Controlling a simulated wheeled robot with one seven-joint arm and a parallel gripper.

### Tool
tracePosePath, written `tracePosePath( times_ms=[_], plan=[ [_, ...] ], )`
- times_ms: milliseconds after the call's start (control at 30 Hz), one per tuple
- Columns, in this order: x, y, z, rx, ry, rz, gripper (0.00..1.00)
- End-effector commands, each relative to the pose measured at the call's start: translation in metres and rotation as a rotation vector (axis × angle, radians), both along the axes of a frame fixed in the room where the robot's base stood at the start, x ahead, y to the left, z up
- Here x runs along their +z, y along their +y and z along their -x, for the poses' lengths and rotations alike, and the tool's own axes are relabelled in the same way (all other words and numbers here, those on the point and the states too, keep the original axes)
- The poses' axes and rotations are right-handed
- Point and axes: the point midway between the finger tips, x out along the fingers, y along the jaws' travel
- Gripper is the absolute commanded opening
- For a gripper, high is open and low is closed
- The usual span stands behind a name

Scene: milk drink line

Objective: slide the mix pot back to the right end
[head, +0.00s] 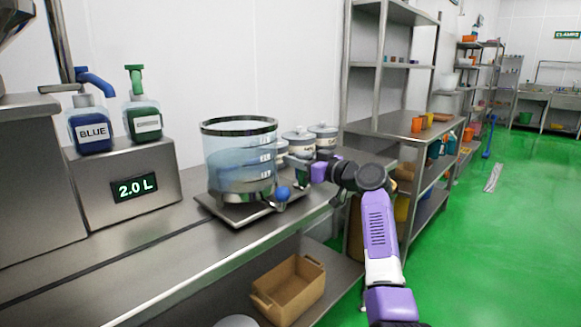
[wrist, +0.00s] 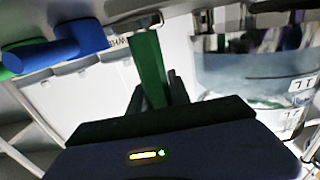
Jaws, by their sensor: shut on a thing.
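The mix pot (head: 240,158) is a clear cylinder with a dark rim and level marks. It stands upright on a flat metal carriage (head: 232,214) on the steel counter, and a blue knob (head: 282,194) sits low at its front right. Its clear wall also shows at the right of the wrist view (wrist: 250,70). My gripper (head: 305,172) is at the pot's right side, shut on an upright green handle (wrist: 148,62). The handle's join to the pot is hidden.
Lidded white jars (head: 299,142) stand behind the pot. A steel shelf unit (head: 395,125) is to the right.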

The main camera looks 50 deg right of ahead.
Motion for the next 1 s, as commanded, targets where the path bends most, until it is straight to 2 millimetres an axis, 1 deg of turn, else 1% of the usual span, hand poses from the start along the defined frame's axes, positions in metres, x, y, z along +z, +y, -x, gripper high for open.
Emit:
tracePosePath(
  times_ms=[33,300,333,400,433,633,733,867,1000],
  plan=[
    [0.001,-0.005,0.001,-0.011,-0.002,0.001,0.00],
    [0.002,-0.007,0.001,-0.017,-0.004,0.001,0.00],
    [0.002,-0.008,0.001,-0.018,-0.004,0.002,0.30],
    [0.002,-0.007,0.001,-0.018,-0.004,0.002,0.43],
    [0.002,-0.007,0.001,-0.017,-0.004,0.001,0.45],
    [0.002,-0.005,0.001,-0.012,-0.003,0.001,0.45],
    [0.001,-0.005,0.004,-0.011,-0.002,0.001,0.45],
    [0.002,-0.006,0.020,-0.014,-0.003,0.002,0.45],
    [0.002,-0.006,0.044,-0.015,-0.003,0.001,0.45]
  ],
)
